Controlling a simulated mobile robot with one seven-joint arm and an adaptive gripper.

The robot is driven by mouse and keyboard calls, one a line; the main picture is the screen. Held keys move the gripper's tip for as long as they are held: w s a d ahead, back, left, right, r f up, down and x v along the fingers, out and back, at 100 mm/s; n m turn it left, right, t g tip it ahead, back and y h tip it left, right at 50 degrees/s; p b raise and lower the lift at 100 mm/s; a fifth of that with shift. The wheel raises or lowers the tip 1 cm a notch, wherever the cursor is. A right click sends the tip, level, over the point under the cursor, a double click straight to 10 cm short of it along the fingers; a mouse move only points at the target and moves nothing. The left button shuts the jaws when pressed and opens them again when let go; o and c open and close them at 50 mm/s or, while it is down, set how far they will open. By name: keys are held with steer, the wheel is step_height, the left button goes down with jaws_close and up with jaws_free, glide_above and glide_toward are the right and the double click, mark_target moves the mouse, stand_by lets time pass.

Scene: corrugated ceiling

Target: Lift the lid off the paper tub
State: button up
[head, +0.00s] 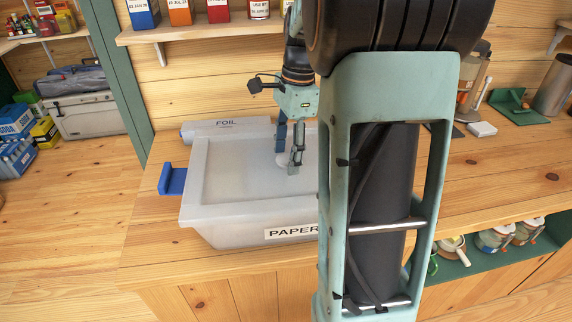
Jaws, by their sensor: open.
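The paper tub (222,232) is a translucent grey bin with a "PAPER" label on its front, standing on the wooden counter. Its flat grey lid (235,172) covers the top. A small pale round knob (282,160) shows near the lid's middle, partly hidden by my gripper. My gripper (290,158) points down at the knob, its fingers apart, one blue and one grey. I cannot tell whether the fingers touch the knob. My arm hides the tub's right side.
A shelf with several boxes (180,12) is above.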

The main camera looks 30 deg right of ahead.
steer(key=shift+f, duration=0.25)
steer(key=c, duration=1.2)
steer(key=shift+c, duration=1.1)
steer(key=shift+r, duration=0.2)
